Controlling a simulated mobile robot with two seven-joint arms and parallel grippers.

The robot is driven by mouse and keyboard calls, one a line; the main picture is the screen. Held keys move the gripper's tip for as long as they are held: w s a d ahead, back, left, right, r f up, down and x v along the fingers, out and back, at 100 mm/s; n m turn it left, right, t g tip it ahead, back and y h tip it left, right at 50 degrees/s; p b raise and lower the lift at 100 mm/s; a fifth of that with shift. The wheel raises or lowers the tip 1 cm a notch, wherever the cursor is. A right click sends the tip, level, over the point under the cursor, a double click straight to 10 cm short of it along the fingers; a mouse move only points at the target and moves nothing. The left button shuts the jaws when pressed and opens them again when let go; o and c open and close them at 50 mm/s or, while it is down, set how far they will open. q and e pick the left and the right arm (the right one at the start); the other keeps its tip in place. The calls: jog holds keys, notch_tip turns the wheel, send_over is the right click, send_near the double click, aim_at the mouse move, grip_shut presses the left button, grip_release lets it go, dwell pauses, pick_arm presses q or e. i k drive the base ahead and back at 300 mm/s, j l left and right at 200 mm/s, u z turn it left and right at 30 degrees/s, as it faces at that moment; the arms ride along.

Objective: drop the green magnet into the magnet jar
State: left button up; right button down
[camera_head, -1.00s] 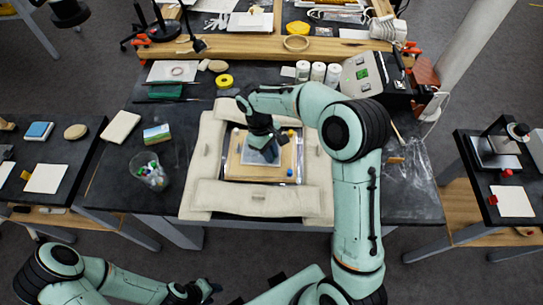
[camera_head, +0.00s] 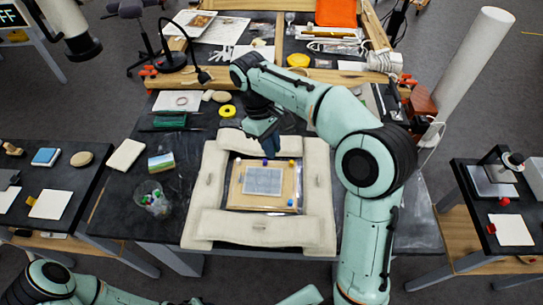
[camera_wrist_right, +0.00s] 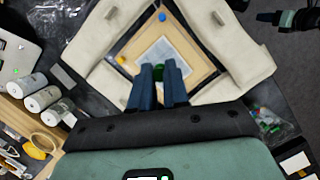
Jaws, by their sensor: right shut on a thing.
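My right gripper (camera_head: 262,138) is over the back edge of the padded frame. In the right wrist view its two blue fingers (camera_wrist_right: 162,75) are shut on the green magnet (camera_wrist_right: 158,72), of which a small part shows between the tips. In the head view the magnet is hidden by the gripper. The magnet jar (camera_head: 152,199) is a clear container holding several coloured pieces. It stands left of the padded frame, to the left and front of the right gripper; the wrist view shows it at right (camera_wrist_right: 266,122).
A padded cream frame (camera_head: 200,225) surrounds a wooden board (camera_head: 236,190) with a grey sheet and coloured magnets at its edges. A picture block (camera_head: 161,162) and cream pad (camera_head: 126,155) lie behind the jar. White bottles (camera_wrist_right: 42,98) show in the wrist view.

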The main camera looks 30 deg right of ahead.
aim_at(156, 193)
jog(key=i+j+z, duration=0.2)
jog(key=j, duration=0.55)
jog(key=i+j+z, duration=0.2)
jog(key=j, duration=0.55)
jog(key=j+z, duration=0.2)
jog(key=j, duration=0.55)
